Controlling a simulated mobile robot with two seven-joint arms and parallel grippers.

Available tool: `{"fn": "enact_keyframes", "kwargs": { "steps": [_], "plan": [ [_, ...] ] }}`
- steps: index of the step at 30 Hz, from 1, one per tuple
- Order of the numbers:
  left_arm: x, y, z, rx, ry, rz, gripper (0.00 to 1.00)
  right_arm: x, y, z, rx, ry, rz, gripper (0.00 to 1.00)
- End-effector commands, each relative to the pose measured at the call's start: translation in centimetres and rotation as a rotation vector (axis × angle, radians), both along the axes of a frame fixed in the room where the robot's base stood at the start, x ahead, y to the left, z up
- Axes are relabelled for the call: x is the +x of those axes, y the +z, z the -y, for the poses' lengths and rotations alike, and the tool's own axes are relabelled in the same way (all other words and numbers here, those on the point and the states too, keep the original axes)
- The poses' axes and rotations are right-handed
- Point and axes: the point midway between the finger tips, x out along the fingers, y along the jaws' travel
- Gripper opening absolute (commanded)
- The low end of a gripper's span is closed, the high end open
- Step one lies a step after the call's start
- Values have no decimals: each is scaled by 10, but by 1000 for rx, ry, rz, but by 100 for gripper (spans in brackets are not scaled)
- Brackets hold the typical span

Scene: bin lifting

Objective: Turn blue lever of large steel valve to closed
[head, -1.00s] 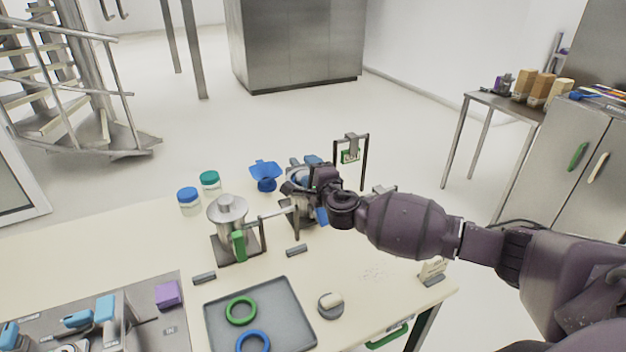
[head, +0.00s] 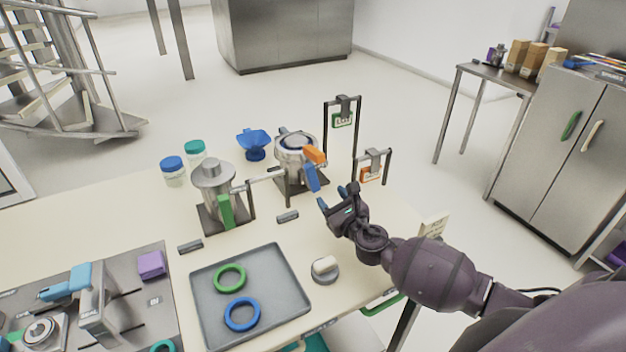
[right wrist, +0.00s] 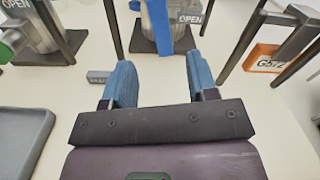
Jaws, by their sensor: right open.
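The steel valve (head: 292,143) stands at the back of the table on a dark base. Its blue lever (head: 312,179) hangs down its front right, below an orange piece (head: 315,155). In the right wrist view the blue lever (right wrist: 160,25) points toward me, beside a label reading OPEN (right wrist: 190,18). My right gripper (head: 332,200) is in front of and to the right of the valve, apart from the lever. Its two blue fingers (right wrist: 160,82) are spread with nothing between them. The valve's top is cut off in the wrist view. My left gripper is out of view.
A second steel vessel (head: 212,175) with a green lever (head: 226,211) stands left. Frames with tags (head: 343,120) stand right of the valve. A grey tray (head: 275,262) holds green and blue rings. A blue funnel (head: 254,142) and jars (head: 173,168) stand behind.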

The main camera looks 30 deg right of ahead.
Motion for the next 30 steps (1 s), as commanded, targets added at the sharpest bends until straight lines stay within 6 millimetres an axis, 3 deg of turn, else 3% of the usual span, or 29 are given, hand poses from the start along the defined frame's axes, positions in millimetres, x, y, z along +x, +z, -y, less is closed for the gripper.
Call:
{"fn": "enact_keyframes", "kwargs": {
  "steps": [18,30],
  "plan": [
    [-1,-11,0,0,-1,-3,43,90,0,4,-1,-1,1,53],
    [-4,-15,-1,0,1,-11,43,105,1,6,-2,0,0,53]
  ]
}}
